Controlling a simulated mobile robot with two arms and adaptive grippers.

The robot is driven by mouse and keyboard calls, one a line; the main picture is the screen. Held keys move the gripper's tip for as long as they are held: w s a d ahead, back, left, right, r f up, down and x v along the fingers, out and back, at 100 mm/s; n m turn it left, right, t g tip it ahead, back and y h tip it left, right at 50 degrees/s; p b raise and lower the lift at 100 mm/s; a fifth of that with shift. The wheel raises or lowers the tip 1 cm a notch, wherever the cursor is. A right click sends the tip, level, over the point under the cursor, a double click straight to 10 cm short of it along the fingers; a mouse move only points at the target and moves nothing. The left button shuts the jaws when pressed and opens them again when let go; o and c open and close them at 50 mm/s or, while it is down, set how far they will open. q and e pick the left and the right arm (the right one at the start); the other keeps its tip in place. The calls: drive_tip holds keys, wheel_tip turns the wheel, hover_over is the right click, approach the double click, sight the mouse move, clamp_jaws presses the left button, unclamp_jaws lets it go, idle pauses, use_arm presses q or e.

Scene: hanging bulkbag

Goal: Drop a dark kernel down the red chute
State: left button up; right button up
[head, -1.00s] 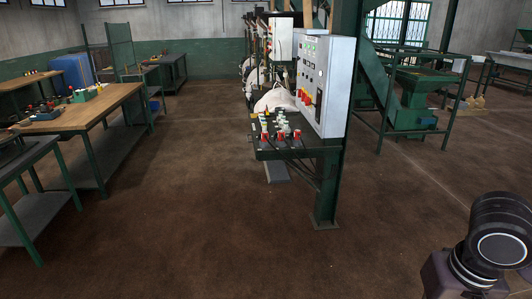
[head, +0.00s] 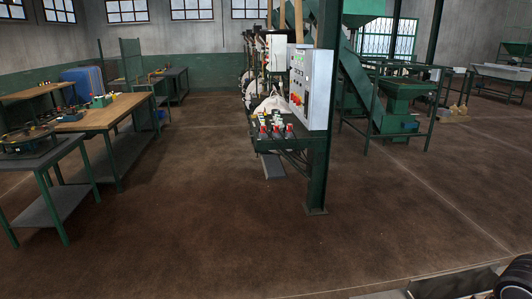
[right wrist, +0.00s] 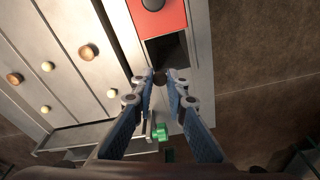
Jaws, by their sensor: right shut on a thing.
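My right gripper (right wrist: 161,75) is in the right wrist view, its two blue-padded fingers shut on a small dark round kernel (right wrist: 160,79) at the tips. Just beyond the tips is a dark rectangular opening (right wrist: 170,48) in a light grey panel. A red part (right wrist: 160,17), apparently the red chute, with a black knob, adjoins the opening. The kernel appears just short of the opening in the picture; its height above the panel cannot be told. My left gripper is in neither view.
Several brown and pale round pieces (right wrist: 86,52) lie on the grey panel, left of the gripper. A green piece (right wrist: 160,132) shows between the fingers. In the head view, a control cabinet (head: 315,85) stands beside a green post (head: 318,170). Brown floor (head: 220,220) is open ahead.

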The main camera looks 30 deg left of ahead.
drive_tip(key=shift+s+d+f, duration=0.15)
drive_tip(key=shift+f, duration=0.1)
wheel_tip(320, 180, down, 6)
drive_tip(key=b, duration=0.1)
drive_tip(key=shift+w, duration=0.25)
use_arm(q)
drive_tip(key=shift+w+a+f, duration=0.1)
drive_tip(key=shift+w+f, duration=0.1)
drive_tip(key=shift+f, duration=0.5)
use_arm(e)
drive_tip(key=o, duration=0.7)
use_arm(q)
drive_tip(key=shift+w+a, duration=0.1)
use_arm(e)
drive_tip(key=r, duration=0.4)
drive_tip(key=s+r, duration=0.1)
drive_tip(key=r, duration=0.7)
drive_tip(key=shift+s+d, duration=0.1)
drive_tip(key=shift+s, duration=0.1)
